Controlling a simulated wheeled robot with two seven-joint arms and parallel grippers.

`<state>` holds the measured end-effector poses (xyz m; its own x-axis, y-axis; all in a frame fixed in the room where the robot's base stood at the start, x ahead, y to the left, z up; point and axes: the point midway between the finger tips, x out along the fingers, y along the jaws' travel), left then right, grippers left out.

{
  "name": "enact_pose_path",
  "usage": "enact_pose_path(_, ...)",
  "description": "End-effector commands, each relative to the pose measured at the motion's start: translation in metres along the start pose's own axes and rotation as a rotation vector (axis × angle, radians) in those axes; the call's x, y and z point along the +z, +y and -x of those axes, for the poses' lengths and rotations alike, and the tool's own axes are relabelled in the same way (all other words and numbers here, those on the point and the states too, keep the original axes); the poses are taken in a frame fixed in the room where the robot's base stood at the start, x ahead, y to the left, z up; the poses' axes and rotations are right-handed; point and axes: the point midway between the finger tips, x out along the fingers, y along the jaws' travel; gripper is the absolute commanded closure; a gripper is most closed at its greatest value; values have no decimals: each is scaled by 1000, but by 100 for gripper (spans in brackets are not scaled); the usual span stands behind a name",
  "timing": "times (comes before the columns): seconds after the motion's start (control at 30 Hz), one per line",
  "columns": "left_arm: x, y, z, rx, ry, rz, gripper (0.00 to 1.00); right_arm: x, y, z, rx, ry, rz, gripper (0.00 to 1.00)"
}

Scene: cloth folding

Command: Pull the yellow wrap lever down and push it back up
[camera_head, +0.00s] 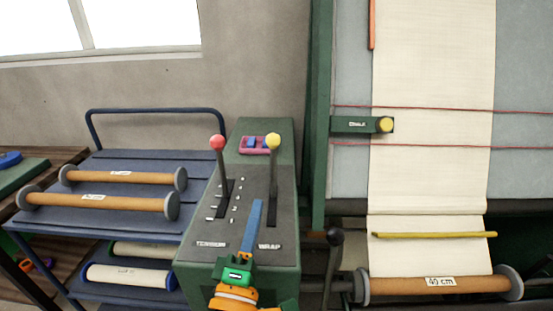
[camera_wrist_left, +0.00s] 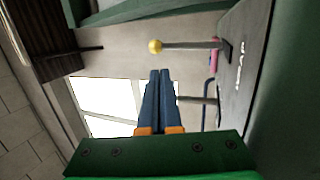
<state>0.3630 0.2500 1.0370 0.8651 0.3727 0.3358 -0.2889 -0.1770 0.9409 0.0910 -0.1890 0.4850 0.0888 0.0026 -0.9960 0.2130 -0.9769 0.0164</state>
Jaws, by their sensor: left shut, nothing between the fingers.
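The yellow-knobbed wrap lever (camera_head: 273,165) stands upright in its slot on the right side of the dark control panel, above the WRAP label (camera_head: 269,246). It also shows in the left wrist view (camera_wrist_left: 185,45), to the right of the fingertips. My left gripper (camera_head: 255,206) is over the lower part of the panel, nearer to me than the lever and apart from it. Its blue fingers are together and empty, also seen in the left wrist view (camera_wrist_left: 160,74). My right gripper is not in view.
A red-knobbed lever (camera_head: 219,165) stands to the left on the same panel (camera_head: 241,215). A blue cart (camera_head: 155,113) with several rolls stands at the left. A green-framed machine (camera_head: 318,110) with cream cloth (camera_head: 430,90) and a black-knobbed lever (camera_head: 333,260) is at the right.

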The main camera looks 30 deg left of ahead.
Motion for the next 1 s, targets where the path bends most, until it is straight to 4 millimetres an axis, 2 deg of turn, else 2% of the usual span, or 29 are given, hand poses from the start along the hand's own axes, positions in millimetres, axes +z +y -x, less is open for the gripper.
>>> enact_pose_path(0.3,1,8,-66,7,-3,-5,100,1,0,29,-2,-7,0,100)
enact_pose_path(0.6,1,5,-122,6,-3,-3,100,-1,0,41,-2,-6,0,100)
enact_pose_path(0.77,1,4,-135,5,-4,-4,100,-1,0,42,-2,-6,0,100)
enact_pose_path(1.0,1,2,-137,4,-5,-4,100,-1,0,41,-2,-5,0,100)
